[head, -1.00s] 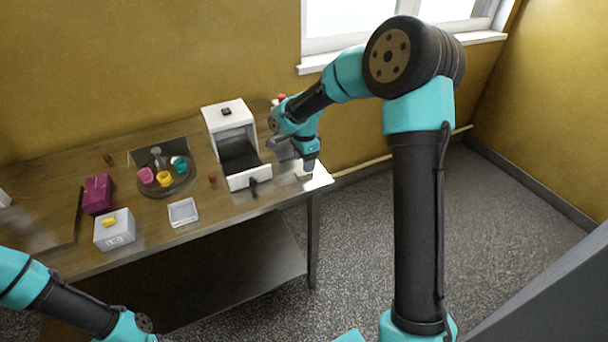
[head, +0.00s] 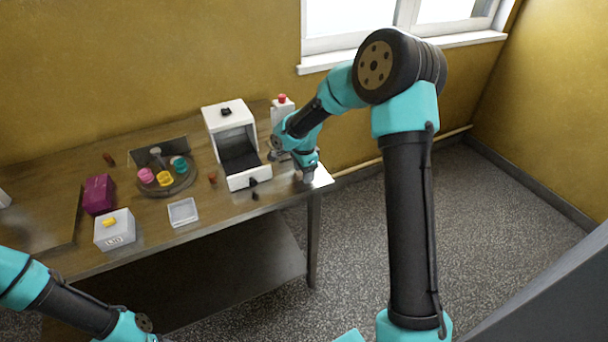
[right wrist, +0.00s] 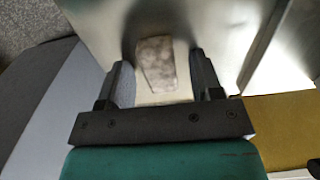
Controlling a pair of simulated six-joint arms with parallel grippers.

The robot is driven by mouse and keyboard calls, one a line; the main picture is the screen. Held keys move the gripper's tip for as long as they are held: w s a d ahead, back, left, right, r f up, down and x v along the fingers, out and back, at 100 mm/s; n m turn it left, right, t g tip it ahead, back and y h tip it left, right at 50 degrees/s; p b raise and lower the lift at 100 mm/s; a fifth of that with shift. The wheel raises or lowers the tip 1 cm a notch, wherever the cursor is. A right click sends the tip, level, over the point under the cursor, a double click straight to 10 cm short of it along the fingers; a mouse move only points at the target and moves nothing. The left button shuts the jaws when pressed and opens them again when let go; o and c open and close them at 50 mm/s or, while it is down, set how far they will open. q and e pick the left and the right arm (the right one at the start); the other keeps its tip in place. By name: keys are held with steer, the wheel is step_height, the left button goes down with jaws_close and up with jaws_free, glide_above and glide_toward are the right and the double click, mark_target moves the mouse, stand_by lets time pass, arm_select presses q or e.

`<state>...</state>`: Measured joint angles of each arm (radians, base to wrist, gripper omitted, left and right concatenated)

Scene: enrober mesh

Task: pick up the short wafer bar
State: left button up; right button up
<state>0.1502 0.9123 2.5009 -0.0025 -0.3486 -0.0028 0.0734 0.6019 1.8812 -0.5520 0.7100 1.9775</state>
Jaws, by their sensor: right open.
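A short, pale brown bar, which looks like the wafer bar (right wrist: 156,64), lies on a light surface in the right wrist view. My right gripper (right wrist: 157,76) is open, with one finger on each side of the bar and a gap visible at both sides. In the head view my right gripper (head: 304,177) is low over the table's right end, and the bar is hidden there by the gripper. My left arm shows at the lower left, but its gripper is out of the picture.
A white machine with a dark belt (head: 238,159) stands just left of my right gripper. A red-topped white post (head: 282,103) is behind it. A clear tray (head: 183,212), a grey box (head: 114,230) and a round tray with coloured cups (head: 182,185) stand further left.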

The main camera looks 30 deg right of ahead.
steer(key=c, duration=0.8)
steer(key=shift+c, duration=0.2)
steer(key=shift+r, duration=0.1)
steer(key=shift+r, duration=0.4)
step_height(320, 180, up, 3)
steer(key=shift+f, duration=0.2)
steer(key=s+a, duration=0.4)
steer(key=s, duration=0.3)
steer(key=s+a+r, duration=0.1)
steer(key=s+a, duration=0.3)
steer(key=s, duration=0.3)
steer(key=shift+r, duration=0.25)
